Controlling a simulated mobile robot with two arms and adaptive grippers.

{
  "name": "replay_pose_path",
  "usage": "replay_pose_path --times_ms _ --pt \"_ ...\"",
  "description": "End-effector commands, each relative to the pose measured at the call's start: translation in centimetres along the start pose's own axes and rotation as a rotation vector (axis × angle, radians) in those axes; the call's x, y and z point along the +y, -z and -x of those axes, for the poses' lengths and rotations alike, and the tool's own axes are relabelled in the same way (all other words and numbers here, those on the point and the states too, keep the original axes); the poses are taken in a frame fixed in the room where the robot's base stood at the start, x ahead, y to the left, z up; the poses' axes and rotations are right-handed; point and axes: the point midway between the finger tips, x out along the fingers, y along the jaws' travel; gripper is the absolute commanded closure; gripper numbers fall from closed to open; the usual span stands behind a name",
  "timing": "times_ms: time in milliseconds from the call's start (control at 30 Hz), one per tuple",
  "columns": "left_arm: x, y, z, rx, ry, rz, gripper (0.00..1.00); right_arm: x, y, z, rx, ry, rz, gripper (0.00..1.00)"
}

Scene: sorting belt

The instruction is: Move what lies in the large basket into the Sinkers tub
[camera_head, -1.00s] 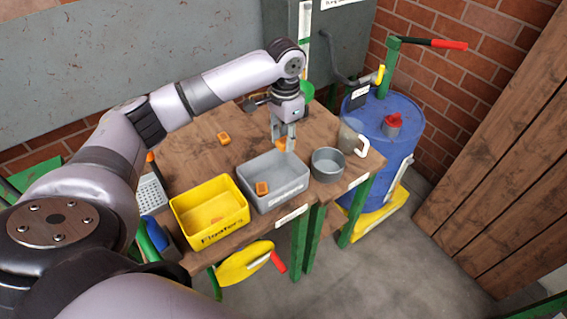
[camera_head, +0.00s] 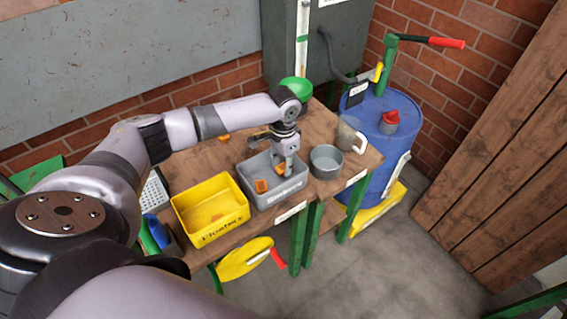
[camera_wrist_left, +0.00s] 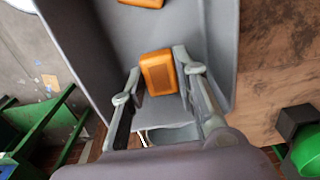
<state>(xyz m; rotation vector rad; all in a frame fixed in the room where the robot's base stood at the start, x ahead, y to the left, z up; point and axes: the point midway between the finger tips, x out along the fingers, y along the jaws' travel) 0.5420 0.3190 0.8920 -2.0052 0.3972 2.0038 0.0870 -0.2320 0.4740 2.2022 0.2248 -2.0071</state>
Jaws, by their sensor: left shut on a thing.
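The grey Sinkers tub (camera_head: 275,203) stands on the table, right of the yellow Floaters tub (camera_head: 211,232). My left gripper (camera_head: 286,170) points down into the Sinkers tub. In the left wrist view its fingers (camera_wrist_left: 158,68) are shut on an orange block (camera_wrist_left: 158,73), with the grey tub interior around it. Another orange block (camera_head: 261,186) lies in the Sinkers tub. I cannot pick out a large basket for certain; a white perforated thing (camera_head: 154,191) at the table's left is partly hidden by my arm. My right gripper is not in view.
A round grey pot (camera_head: 327,163) and a grey jug (camera_head: 348,134) stand right of the Sinkers tub. An orange block (camera_head: 224,138) lies on the table near my arm. A blue drum (camera_head: 378,140) stands at the right.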

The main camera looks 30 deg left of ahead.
Motion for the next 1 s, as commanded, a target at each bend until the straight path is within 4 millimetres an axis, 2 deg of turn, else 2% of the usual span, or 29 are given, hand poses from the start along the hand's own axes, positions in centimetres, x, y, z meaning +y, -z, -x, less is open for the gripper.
replay_pose_path --times_ms 500,533,833,1000 --pt "0.0 0.0 -1.2 0.000 -0.001 0.000 0.99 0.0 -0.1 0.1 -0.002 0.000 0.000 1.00" --pt "0.0 0.0 -1.2 0.000 -0.001 0.000 0.72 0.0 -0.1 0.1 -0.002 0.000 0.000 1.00" --pt "0.0 0.0 -1.2 0.000 0.000 0.000 0.52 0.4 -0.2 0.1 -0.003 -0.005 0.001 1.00" --pt "0.0 0.0 -1.1 0.000 0.000 0.000 0.52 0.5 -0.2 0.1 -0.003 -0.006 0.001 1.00"
